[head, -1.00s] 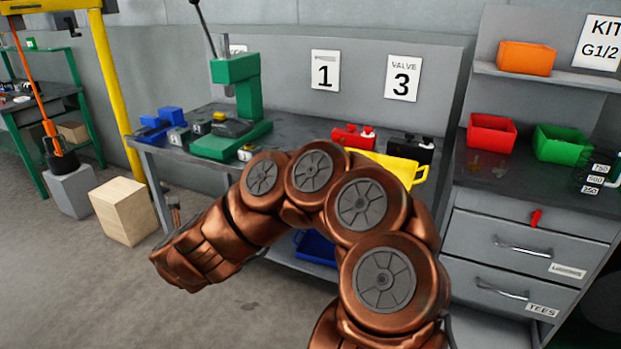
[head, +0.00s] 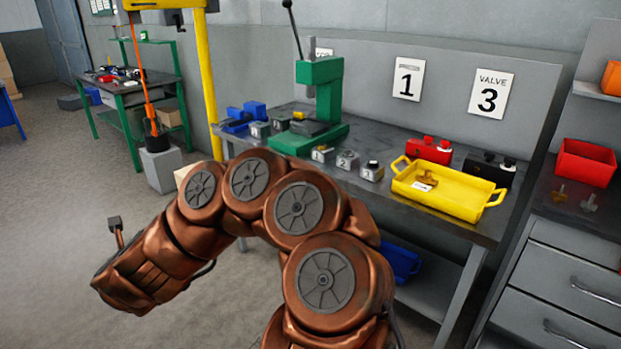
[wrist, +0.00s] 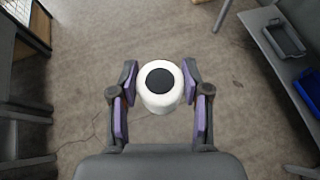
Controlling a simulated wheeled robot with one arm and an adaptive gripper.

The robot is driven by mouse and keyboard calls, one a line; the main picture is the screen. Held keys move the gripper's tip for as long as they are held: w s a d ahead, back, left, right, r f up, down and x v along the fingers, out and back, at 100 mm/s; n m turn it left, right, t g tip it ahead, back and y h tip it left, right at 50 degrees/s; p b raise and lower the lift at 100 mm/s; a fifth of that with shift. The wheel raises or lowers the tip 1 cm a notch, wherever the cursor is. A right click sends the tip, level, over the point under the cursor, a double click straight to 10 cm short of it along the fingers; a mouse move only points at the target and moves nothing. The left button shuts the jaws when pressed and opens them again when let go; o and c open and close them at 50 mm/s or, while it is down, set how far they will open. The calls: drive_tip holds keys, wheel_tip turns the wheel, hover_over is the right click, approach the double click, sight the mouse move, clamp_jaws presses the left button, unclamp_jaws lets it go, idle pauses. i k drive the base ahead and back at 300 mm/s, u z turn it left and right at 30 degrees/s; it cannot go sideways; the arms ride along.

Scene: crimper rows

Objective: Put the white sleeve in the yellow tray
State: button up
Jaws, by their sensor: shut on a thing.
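The white sleeve (wrist: 142,98) is a short white cylinder with a dark round centre, seen from its end in the wrist view. My gripper (wrist: 160,84) is shut on it, with a purple-padded finger on each side. The sleeve is off the floor, well away from the bench. In the head view my arm reaches to the lower left, and the gripper and sleeve are hidden there. The yellow tray (head: 440,203) is on the bench at right, with a handle at each end. A small brass-coloured part (head: 426,179) lies in it.
A red block (head: 429,151) and a black block (head: 489,168) stand behind the tray. A green press (head: 322,100) and small numbered grey blocks (head: 347,161) stand left of it. A red bin (head: 585,162) is at right. Open floor (head: 60,180) is at left.

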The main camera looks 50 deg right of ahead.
sight(464, 201)
drive_tip(key=i, duration=3.2)
drive_tip(key=z, duration=4)
drive_tip(key=i, duration=0.5)
drive_tip(key=z, duration=0.1)
